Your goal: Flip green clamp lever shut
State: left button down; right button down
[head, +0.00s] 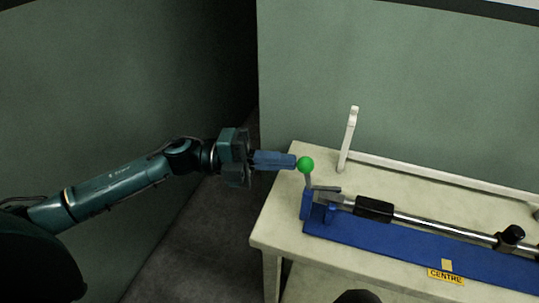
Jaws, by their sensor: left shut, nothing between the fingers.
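The green clamp lever shows as a round green knob (305,164) on a short grey stem that stands roughly upright. The stem rises from a blue clamp block (307,205) at the left end of a blue base. My left gripper (294,161) comes in from the left with its blue fingers shut and nothing between them. Its tips are right beside the knob's left side; I cannot tell if they touch it. A metal rod (422,222) with a black collar lies along the base to the right of the clamp. My right gripper is not in view.
The clamp stands on a cream table (283,215). A white upright post (348,140) and a long pale rail (430,175) are behind it. A yellow "CENTRE" label (445,276) is at the front. Green walls stand behind and left.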

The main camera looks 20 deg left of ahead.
pick_arm(q)
jog(key=shift+d+r, duration=0.35)
jog(key=shift+d, duration=0.1)
jog(key=shift+d+r+p, duration=0.15)
jog(key=shift+d+p, duration=0.2)
jog(key=shift+p, duration=0.1)
jog(key=shift+s+d+r, duration=0.1)
jog(key=shift+d+r, duration=0.1)
jog(key=shift+d, duration=0.1)
jog(key=shift+r, duration=0.1)
